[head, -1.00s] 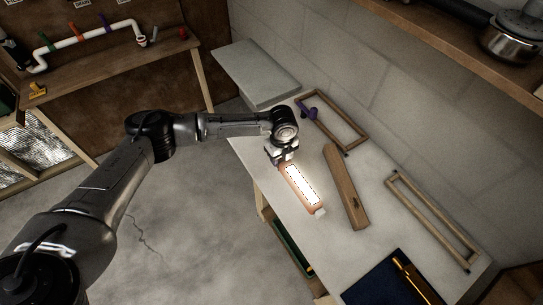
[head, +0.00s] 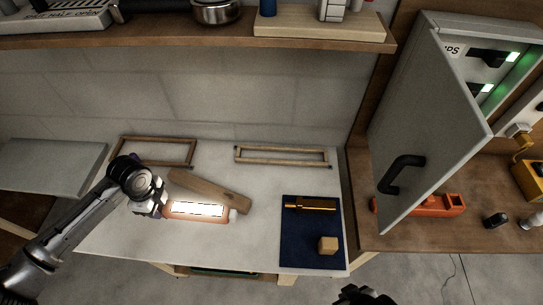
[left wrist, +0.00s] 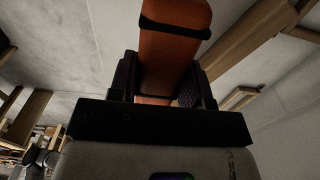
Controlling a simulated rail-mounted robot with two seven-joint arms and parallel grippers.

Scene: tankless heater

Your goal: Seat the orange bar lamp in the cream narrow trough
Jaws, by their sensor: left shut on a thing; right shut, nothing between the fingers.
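The orange bar lamp (head: 197,210) has a lit white face and a pale end cap at its right. My left gripper (head: 162,208) is shut on its left end. The lamp lies level over the white bench, but whether it touches is unclear. In the left wrist view its orange body (left wrist: 172,50) is between the fingers (left wrist: 160,85). The cream narrow trough (head: 282,163), a long shallow frame, lies empty at the back of the bench, right of and behind the lamp. My right gripper (head: 362,295) shows only as a dark part at the bottom edge, clear of everything.
A brown plank (head: 208,190) lies just behind the lamp. A wider brown frame (head: 178,140) is at back left. A navy mat (head: 296,250) holds a golden tool (head: 310,205) and a wooden block (head: 328,244). A grey cabinet door (head: 420,130) stands open at right.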

